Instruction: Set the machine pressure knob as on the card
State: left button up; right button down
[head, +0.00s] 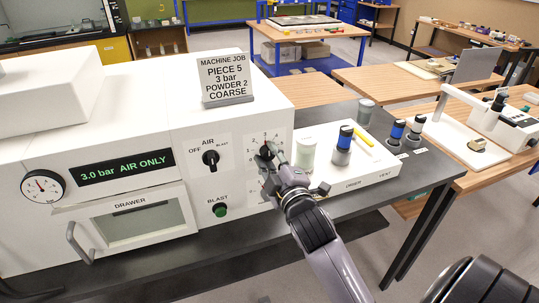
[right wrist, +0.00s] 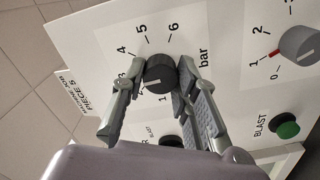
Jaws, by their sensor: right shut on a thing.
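The card (head: 226,80) stands on top of the machine (head: 130,115) and reads "MACHINE JOB, PIECE 5, 3 bar, POWDER 2, COARSE". The green display (head: 124,166) reads "3.0 bar AIR ONLY". My right gripper (head: 268,155) is at the front panel. In the right wrist view, its fingers are shut on the black pressure knob (right wrist: 160,72), one on each side. The knob's white mark points left, toward about 3 on the bar scale; a finger partly covers the numbers there. The round gauge (head: 43,186) has its needle near the top.
The AIR switch (head: 210,158) and green BLAST button (head: 220,210) are left of my gripper. A grey knob (right wrist: 302,45) with a red mark near 1 is beside the pressure knob. A white tray (head: 375,178) with blue-capped jars stands to the right.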

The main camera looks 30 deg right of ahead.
jog(key=shift+f, duration=0.15)
dwell(0.3)
jog(key=c, duration=1.2)
grip_release()
jog(key=shift+c, duration=0.2)
jog(key=v, duration=0.7)
jog(key=shift+s, duration=0.25)
